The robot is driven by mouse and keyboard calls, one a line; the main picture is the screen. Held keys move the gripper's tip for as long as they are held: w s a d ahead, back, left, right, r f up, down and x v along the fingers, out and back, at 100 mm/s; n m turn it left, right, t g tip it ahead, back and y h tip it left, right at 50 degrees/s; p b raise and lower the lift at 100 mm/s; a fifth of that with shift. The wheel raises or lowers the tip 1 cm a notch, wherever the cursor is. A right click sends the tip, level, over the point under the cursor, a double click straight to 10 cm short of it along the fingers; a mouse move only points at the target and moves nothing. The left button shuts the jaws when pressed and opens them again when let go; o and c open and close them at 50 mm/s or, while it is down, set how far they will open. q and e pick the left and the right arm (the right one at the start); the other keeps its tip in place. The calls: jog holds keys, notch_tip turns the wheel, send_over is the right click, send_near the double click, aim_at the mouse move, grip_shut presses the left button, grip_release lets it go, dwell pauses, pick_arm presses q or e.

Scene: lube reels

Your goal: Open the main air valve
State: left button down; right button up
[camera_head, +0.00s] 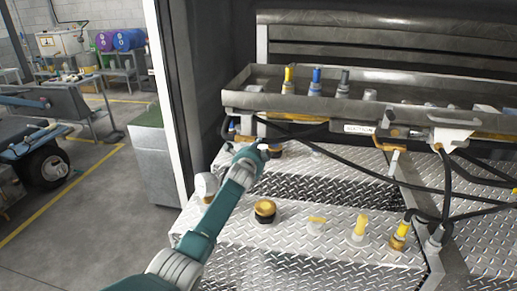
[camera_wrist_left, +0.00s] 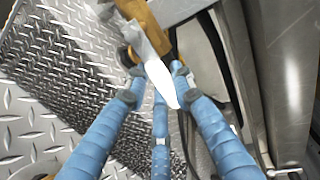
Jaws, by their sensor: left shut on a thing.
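My left gripper (camera_head: 263,147) reaches in from the left to the left end of the tray, near a yellow-orange valve body (camera_head: 245,138). In the left wrist view, its blue-wrapped fingers (camera_wrist_left: 158,82) are shut around a pale, glossy lever-like handle (camera_wrist_left: 160,84). The handle lies close to the valve body (camera_wrist_left: 143,18), which has a grey metal part in front of it. My gripper hides much of the valve in the head view. My right gripper is in neither view.
A metal tray (camera_head: 300,104) holds several coloured fittings above diamond-plate steps (camera_head: 290,232). A gauge (camera_head: 206,185) and a brass cap (camera_head: 265,210) stand near my left arm. Black hoses (camera_head: 445,190) hang at right. Open floor (camera_head: 100,215) lies left.

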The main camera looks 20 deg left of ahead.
pick_arm(q)
jog(key=c, duration=1.5)
grip_release()
jog(key=shift+o, duration=0.2)
jog(key=v, duration=1.2)
